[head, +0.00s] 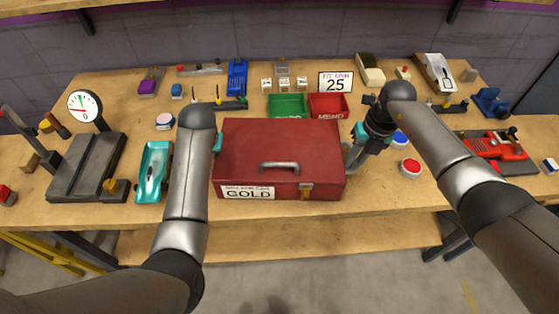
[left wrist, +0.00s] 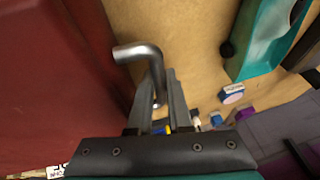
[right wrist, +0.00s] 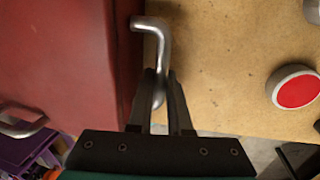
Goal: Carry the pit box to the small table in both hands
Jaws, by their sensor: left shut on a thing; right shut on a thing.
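The pit box (head: 243,150) is a red metal case with a top handle, a front latch and a "GOLD" label. It is upright at the bench's front middle; I cannot tell whether it rests on the top or hangs just above it. My left gripper (left wrist: 158,100) is shut on the bent metal side handle (left wrist: 140,53) at the box's left end; my arm mostly hides it in the head view. My right gripper (head: 350,158) is shut on the matching side handle (right wrist: 152,27) at the right end. No small table is in view.
The wooden bench (head: 225,213) holds a teal car (head: 154,170) left of the box and a red car (head: 497,147) far right. A green tray (head: 287,104) and a red tray (head: 328,105) stand close behind the box. A red-topped disc (head: 410,167) lies right.

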